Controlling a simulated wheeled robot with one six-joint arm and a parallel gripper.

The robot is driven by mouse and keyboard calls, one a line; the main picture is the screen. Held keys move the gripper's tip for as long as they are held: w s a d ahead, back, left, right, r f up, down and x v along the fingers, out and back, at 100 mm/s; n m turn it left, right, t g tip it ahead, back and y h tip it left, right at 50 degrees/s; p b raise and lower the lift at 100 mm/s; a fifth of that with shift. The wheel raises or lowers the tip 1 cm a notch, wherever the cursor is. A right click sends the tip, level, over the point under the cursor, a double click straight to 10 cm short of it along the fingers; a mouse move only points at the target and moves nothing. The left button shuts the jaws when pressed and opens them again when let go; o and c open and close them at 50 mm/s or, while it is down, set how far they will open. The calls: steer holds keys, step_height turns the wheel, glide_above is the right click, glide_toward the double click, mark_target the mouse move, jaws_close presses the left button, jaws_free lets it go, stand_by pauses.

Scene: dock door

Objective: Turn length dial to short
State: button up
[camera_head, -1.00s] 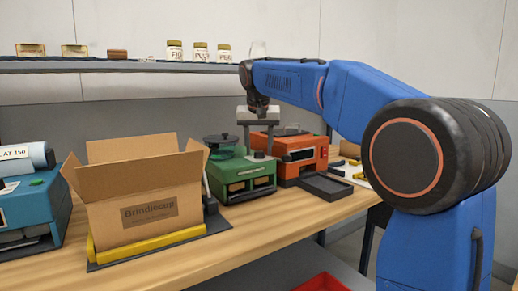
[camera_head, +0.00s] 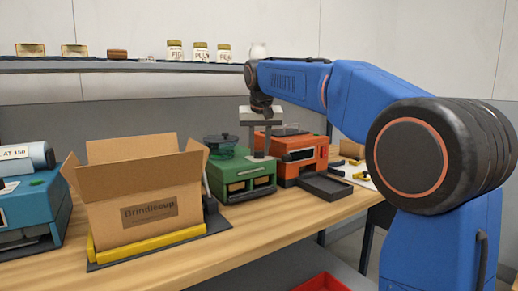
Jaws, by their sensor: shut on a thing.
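My gripper (camera_head: 262,153) points straight down at the right end of the green machine (camera_head: 240,178), just in front of the orange machine (camera_head: 298,158). Its fingertips are at about the height of the green machine's top and are shut on a small part there, which I take to be the length dial. The dial itself is too small and too hidden by the fingers to make out, and its setting cannot be read.
An open cardboard box (camera_head: 150,205) stands left of the green machine. A teal machine (camera_head: 28,215) is at far left. A dark tray (camera_head: 326,187) lies at right. Jars (camera_head: 200,52) stand on the back shelf (camera_head: 120,66). A red bin (camera_head: 322,284) is below.

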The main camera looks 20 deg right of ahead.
steer(key=n+y, duration=0.1)
steer(key=n, duration=0.1)
steer(key=n+y, duration=0.1)
steer(key=n, duration=0.4)
steer(key=shift+d+y, duration=0.3)
steer(key=shift+y, duration=0.1)
steer(key=n+g+y, duration=0.1)
steer(key=n, duration=0.2)
steer(key=shift+w+d+n, duration=0.1)
steer(key=shift+n, duration=0.3)
steer(key=shift+w+n+g+y, duration=0.1)
steer(key=shift+n+g+y, duration=0.45)
steer(key=shift+n, duration=1.25)
steer(key=o, duration=1)
steer(key=shift+o, duration=0.2)
steer(key=shift+d+r, duration=0.1)
steer(key=v, duration=1.7)
steer(key=shift+w, duration=0.2)
steer(key=shift+r, duration=0.1)
